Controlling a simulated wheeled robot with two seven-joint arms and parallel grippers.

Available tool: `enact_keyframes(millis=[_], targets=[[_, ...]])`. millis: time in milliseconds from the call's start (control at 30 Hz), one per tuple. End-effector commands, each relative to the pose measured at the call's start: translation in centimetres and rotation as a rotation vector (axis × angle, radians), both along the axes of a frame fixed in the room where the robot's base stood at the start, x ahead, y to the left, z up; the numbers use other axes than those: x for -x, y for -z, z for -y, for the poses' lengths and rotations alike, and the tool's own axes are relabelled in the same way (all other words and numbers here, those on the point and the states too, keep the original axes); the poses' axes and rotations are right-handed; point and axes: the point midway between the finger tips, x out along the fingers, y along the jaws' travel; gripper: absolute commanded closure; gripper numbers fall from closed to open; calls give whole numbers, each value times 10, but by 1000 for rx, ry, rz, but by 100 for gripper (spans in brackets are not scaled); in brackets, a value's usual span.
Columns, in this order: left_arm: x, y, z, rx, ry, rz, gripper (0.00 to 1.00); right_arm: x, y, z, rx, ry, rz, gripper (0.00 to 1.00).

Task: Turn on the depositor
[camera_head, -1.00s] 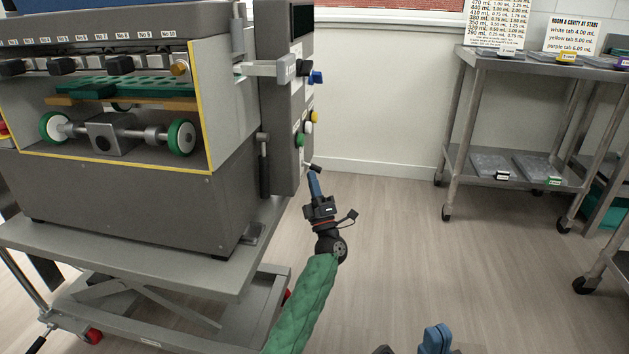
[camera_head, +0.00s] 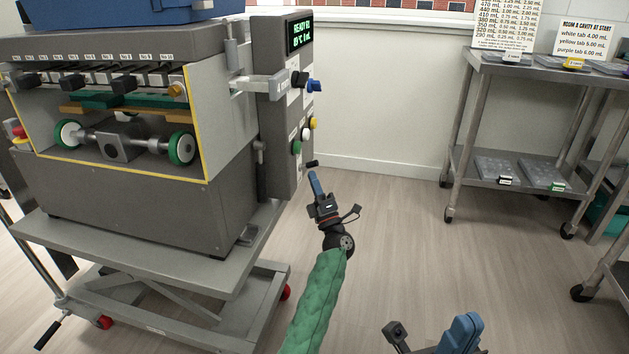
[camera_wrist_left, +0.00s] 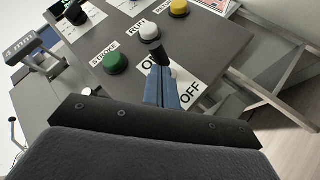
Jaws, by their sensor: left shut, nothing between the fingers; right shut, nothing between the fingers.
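The depositor (camera_head: 130,195) is a grey machine at the left on a cart. Its display (camera_head: 300,34) is lit with green text that begins with READY. The black power switch lever (camera_head: 312,163) sticks out low on the control panel (camera_head: 283,170). In the left wrist view the lever (camera_wrist_left: 160,54) stands just beyond my fingertips, above the ON and OFF label (camera_wrist_left: 178,95). My left gripper (camera_head: 314,178) is shut and empty, close below the lever; I cannot tell whether it touches. My right gripper (camera_head: 468,322) is shut and empty at the bottom, away from the machine.
Above the switch are a green STROKE button (camera_wrist_left: 115,63), a white RUN button (camera_wrist_left: 149,32) and a yellow button (camera_wrist_left: 178,8). A blue knob (camera_head: 314,86) sits higher. A metal rack (camera_head: 478,133) with trays and signs stands at right. The floor between is clear.

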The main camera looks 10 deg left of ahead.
Motion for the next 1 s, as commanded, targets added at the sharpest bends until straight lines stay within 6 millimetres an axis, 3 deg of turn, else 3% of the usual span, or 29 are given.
enact_keyframes(millis=[500,1000], targets=[[39,43,34,1,1,-2,100,0,-17,3,-14,-6,22,100],[45,48,39,-1,0,1,100,1,-15,3,-22,-7,11,100]])
